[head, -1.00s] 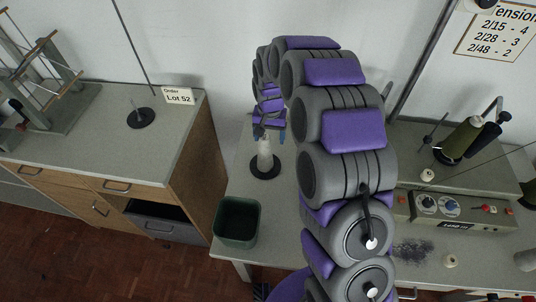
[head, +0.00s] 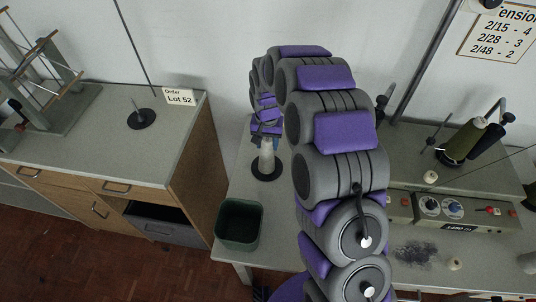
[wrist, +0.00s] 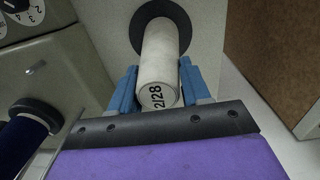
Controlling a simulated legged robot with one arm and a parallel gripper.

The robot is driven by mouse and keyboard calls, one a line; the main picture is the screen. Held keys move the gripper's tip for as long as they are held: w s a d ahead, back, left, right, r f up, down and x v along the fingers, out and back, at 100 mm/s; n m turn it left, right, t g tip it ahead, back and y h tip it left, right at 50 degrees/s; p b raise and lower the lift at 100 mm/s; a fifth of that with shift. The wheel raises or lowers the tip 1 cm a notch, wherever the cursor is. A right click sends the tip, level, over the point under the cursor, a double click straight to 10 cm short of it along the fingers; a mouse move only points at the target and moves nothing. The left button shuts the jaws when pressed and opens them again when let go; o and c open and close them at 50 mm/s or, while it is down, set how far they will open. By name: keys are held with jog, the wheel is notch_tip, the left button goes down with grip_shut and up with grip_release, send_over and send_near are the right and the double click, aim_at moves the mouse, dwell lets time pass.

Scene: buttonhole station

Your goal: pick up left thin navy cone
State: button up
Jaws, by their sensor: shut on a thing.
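A pale, off-white thin cone (wrist: 160,55) stands upright on a round black base (wrist: 183,17), its end marked 2/28. My gripper (wrist: 158,68) is shut on it, with a blue finger on each side. In the head view the pale cone (head: 266,158) is at the left end of the station table, under my gripper (head: 267,132). A dark navy cone (wrist: 24,142) with a black disc shows at the lower left of the wrist view, apart from my gripper. In the head view a thin dark cone (head: 488,140) leans beside an olive cone (head: 463,141) at the right.
A dark green bin (head: 239,224) is in front of the pale cone. A control box (head: 455,211) with dials is to the right. A wooden cabinet (head: 195,155) with an empty black spindle (head: 141,118) and a Lot 52 card (head: 180,97) is to the left.

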jog(key=shift+a, duration=0.4)
jog(key=c, duration=0.3)
jog(key=shift+d, duration=0.35)
jog(key=shift+r, duration=0.1)
notch_tip(320, 180, up, 15)
jog(key=p, duration=0.5)
jog(key=shift+a+r, duration=0.1)
jog(key=shift+r, duration=0.05)
